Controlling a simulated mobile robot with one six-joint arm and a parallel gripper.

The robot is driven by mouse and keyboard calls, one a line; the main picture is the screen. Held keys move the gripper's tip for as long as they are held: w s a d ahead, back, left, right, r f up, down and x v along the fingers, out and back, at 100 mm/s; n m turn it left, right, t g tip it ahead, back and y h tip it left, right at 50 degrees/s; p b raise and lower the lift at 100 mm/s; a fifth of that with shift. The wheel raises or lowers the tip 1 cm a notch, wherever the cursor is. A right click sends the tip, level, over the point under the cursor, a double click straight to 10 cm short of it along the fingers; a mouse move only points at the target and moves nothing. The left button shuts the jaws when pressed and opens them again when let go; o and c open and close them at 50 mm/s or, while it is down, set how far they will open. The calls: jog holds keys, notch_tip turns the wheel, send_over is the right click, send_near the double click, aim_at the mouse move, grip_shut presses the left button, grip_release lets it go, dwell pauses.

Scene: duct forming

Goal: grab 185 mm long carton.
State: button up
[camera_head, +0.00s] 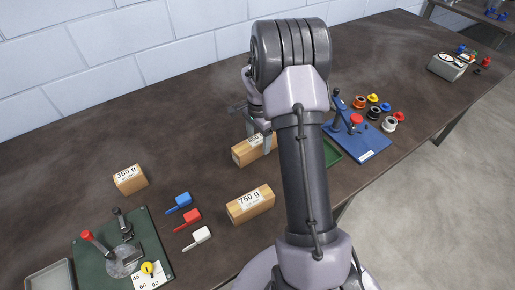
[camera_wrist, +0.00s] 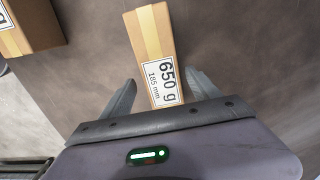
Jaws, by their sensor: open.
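The 185 mm carton (camera_wrist: 152,38) is a long tan box with a tape strip and a white label reading "650 g" and "185 mm". In the wrist view it lies on the table with its labelled end between the two fingers of my gripper (camera_wrist: 158,98). The gripper is open, with a gap visible on each side of the carton. In the head view the same carton (camera_head: 243,154) lies near the table's middle, partly hidden by my gripper (camera_head: 259,138) and arm.
A "750 g" carton (camera_head: 250,203) lies nearer the front edge, and a "350 g" carton (camera_head: 130,179) stands left. Blue, red (camera_head: 187,220) and white scoops lie between. A green bending fixture (camera_head: 122,252) is front left; a blue fixture (camera_head: 357,142) is right.

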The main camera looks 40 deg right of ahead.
jog(key=f, duration=0.2)
jog(key=f+b, duration=0.1)
jog(key=shift+w+f, duration=0.2)
jog(key=shift+f, duration=0.15)
jog(key=shift+r, duration=0.1)
jog(key=shift+c, duration=1.3)
grip_shut()
